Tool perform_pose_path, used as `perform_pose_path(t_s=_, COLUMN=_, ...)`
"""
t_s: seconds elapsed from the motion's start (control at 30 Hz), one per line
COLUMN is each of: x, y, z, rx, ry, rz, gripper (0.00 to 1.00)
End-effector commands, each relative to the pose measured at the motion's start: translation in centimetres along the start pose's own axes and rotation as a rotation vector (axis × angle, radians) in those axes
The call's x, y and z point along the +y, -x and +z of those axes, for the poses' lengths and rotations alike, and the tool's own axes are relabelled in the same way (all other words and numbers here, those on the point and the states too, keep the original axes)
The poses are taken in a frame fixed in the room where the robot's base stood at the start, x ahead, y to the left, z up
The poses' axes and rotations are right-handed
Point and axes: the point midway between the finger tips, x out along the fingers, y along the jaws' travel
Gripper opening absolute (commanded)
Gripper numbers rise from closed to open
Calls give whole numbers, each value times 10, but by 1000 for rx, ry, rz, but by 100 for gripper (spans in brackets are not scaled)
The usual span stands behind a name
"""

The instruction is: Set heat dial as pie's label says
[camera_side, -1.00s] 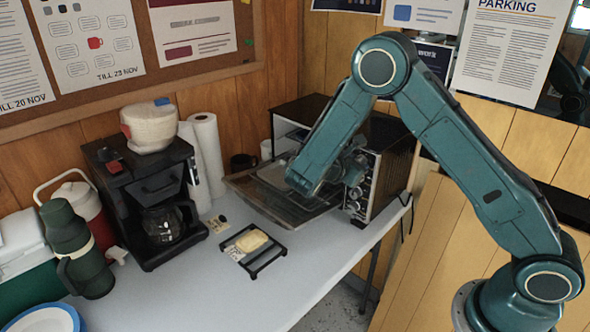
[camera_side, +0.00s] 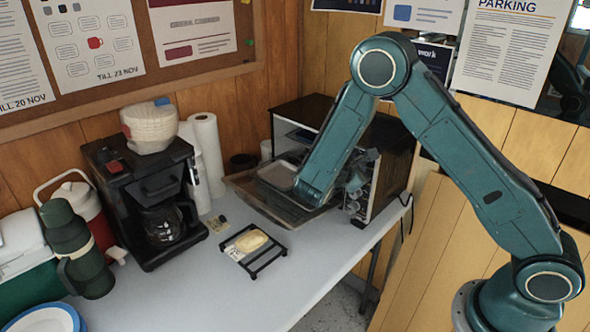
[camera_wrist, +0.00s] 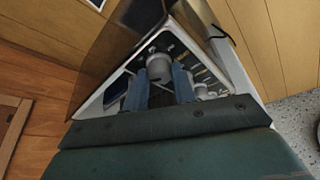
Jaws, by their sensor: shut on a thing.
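The toaster oven (camera_side: 398,165) stands at the table's right end, its door folded down and its dial panel facing the right front. My gripper (camera_side: 364,168) is at the upper part of that panel; in the wrist view its two blue fingers are shut on a grey dial (camera_wrist: 159,68). The dial's mark and setting cannot be read. Lower dials (camera_side: 354,200) show below the gripper. The pale yellow pie (camera_side: 251,241) sits on a black rack (camera_side: 268,261) on the table. A small printed label (camera_side: 235,253) lies by it, too small to read.
A tray (camera_side: 277,176) is at the open oven door (camera_side: 262,204). A coffee maker (camera_side: 150,185), paper towel rolls (camera_side: 205,150), a green flask (camera_side: 75,250) and coolers stand to the left. The front middle of the table is clear.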

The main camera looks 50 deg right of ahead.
Motion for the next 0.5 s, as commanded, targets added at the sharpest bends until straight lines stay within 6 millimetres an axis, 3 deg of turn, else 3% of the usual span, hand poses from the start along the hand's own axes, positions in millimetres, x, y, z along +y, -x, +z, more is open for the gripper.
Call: perform_pose_path(t_s=0.5, x=-4, y=0, z=-1, rx=0, ry=-380, rz=162, gripper=4)
